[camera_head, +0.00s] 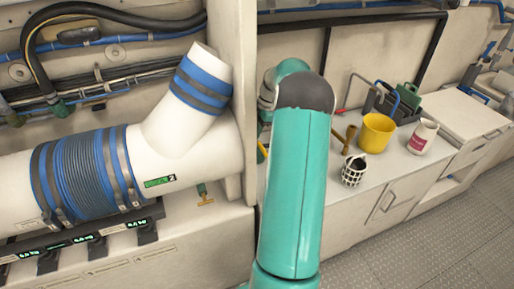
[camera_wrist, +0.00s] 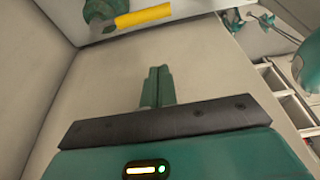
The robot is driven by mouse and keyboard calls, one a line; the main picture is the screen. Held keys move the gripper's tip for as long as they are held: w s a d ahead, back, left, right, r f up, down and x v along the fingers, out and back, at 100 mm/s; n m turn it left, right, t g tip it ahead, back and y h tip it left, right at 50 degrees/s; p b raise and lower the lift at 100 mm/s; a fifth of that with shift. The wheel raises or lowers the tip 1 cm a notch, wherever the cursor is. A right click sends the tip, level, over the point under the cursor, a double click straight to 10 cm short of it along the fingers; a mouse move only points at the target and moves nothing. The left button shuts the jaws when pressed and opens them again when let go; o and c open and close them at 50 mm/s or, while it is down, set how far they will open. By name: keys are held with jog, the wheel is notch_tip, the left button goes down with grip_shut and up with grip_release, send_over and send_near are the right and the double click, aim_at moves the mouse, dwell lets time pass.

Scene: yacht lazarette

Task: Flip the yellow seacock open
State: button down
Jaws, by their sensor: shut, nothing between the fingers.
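The yellow seacock handle (camera_wrist: 145,16) shows near the top of the wrist view. It is a straight yellow bar, nearly level in the picture, joined at its left end to a green valve body (camera_wrist: 98,10) that the picture edge partly cuts off. My gripper (camera_wrist: 159,72) is shut and empty, its two green fingers together and pointing toward the handle. A gap shows between the fingertips and the handle, so they are apart. In the head view my arm hides the gripper. A small yellow sliver (camera_head: 262,150) shows beside my arm there, but I cannot tell if it is the handle.
A large white pipe (camera_head: 200,150) with blue bands fills the left of the head view, beside an upright white panel (camera_head: 232,90). At right, a counter (camera_head: 400,165) holds a yellow bucket (camera_head: 377,133), a white basket (camera_head: 353,172) and a white jar (camera_head: 422,137). Grey floor (camera_head: 440,245) is clear.

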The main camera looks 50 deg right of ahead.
jog(key=x, duration=1)
jog(key=s+d, duration=0.1)
jog(key=s+d+r, duration=0.1)
jog(key=d, duration=0.1)
jog(key=shift+s+d, duration=0.15)
jog(key=shift+s, duration=0.05)
